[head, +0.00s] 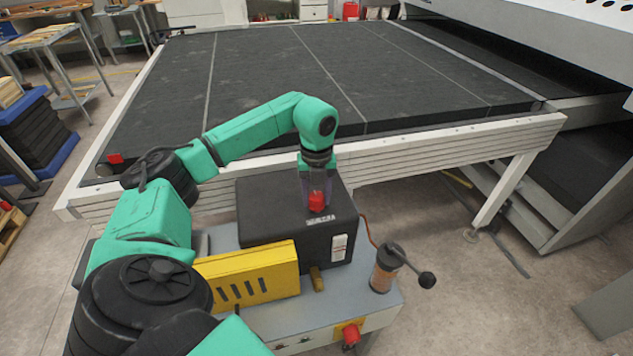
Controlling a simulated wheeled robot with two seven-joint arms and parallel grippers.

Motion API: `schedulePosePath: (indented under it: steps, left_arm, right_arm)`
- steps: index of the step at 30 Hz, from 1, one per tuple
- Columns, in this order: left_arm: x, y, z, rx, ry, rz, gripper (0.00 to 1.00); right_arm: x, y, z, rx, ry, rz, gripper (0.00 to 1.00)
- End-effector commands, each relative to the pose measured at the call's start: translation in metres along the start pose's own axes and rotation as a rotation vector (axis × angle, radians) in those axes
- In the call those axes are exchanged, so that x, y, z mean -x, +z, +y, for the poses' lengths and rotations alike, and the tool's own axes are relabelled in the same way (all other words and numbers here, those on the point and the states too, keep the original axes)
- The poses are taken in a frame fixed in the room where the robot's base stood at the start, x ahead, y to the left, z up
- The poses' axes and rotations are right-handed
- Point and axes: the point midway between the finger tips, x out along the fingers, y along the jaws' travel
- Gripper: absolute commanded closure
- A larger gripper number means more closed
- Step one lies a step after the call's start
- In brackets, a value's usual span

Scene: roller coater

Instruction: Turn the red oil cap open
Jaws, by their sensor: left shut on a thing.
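The red oil cap (317,202) sits on top of a black box-shaped unit (262,210) on the grey machine in front of me. My left gripper (316,195) points down over the cap from above. Its fingers are shut on the cap, one on each side, and partly hide it. My right gripper is not in view.
A yellow slotted guard (248,275) and a cylinder with a black-knobbed lever (385,268) stand on the grey machine body (335,300). A red knob (351,334) is on its front. A large dark conveyor bed (300,75) with a white frame lies behind.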

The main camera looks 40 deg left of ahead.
Motion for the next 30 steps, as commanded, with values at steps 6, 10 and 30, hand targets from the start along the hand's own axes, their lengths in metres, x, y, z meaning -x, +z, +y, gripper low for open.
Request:
schedulePosePath:
  steps: [6,10,30]
  left_arm:
    - [0.0046,0.0032,-0.0011,0.126,-0.010,-0.010,1.00]
    - [0.0046,0.0032,-0.0012,0.173,-0.011,-0.009,1.00]
    - [0.0038,0.0027,-0.0008,0.206,-0.009,-0.008,0.21]
  right_arm:
    - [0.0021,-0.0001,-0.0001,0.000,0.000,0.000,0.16]
    - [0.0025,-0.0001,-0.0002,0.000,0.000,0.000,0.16]
    - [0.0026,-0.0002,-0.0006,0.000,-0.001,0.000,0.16]
